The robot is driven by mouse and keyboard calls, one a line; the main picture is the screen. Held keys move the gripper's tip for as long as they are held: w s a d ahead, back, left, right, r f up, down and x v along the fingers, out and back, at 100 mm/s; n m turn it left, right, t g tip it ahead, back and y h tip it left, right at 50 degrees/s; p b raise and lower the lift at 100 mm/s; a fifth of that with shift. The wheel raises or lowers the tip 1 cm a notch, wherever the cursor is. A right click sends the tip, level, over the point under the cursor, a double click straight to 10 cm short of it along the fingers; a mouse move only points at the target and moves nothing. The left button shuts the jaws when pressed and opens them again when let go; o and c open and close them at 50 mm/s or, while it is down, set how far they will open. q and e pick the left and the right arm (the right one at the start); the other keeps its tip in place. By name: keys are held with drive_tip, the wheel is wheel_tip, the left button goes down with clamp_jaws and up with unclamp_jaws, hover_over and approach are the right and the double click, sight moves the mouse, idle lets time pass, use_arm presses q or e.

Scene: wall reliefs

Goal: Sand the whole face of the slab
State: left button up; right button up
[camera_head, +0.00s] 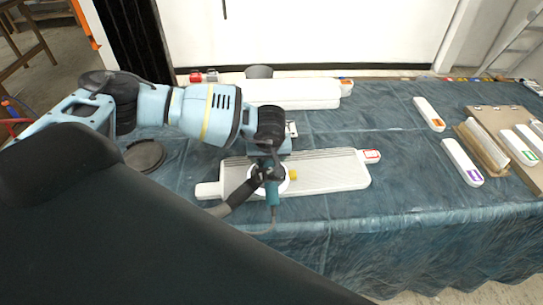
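The slab (335,172) is a long pale board with fine lengthwise ribs, lying flat on the covered table. It has a narrow tab at its left end and a small red-marked end at its right. My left gripper (268,172) is above the slab's left-middle part, shut on a teal sander (272,192) with a pale round disc and a yellow part. The sander is over the slab's face; contact is hard to tell from this angle. The arm and sander hide part of the slab. My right gripper is not in view.
The table has a wrinkled blue-grey cover (400,205). A white block (300,92) lies behind the slab, and a dark round disc (145,155) lies to its left. Several white pieces with coloured labels, one purple-marked (462,162), lie right beside a brown board (510,125).

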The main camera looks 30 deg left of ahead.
use_arm(q)
drive_tip(key=shift+s+a+r, duration=0.1)
drive_tip(key=shift+s+a, duration=0.3)
drive_tip(key=shift+a, duration=0.2)
drive_tip(key=shift+s+a+r, duration=0.1)
drive_tip(key=shift+s+a, duration=0.25)
drive_tip(key=shift+a, duration=0.2)
drive_tip(key=shift+s+a, duration=0.1)
drive_tip(key=shift+a, duration=0.05)
drive_tip(key=shift+a, duration=0.1)
drive_tip(key=shift+s+a+r, duration=0.15)
drive_tip(key=shift+s+a, duration=0.4)
drive_tip(key=shift+a, duration=0.15)
drive_tip(key=shift+s+a+r, duration=0.1)
drive_tip(key=shift+s+a, duration=0.4)
drive_tip(key=shift+a, duration=0.2)
drive_tip(key=shift+s+a+f, duration=0.1)
drive_tip(key=shift+s+a, duration=0.5)
drive_tip(key=shift+a, duration=0.2)
drive_tip(key=shift+s+a, duration=0.6)
drive_tip(key=shift+a, duration=0.15)
drive_tip(key=shift+s+a, duration=0.1)
drive_tip(key=shift+a, duration=0.05)
drive_tip(key=shift+s+a+f, duration=0.15)
drive_tip(key=shift+s+a, duration=0.45)
drive_tip(key=shift+a, duration=0.15)
drive_tip(key=shift+s+a+f, duration=0.1)
drive_tip(key=shift+s+a, duration=0.45)
drive_tip(key=shift+a, duration=0.15)
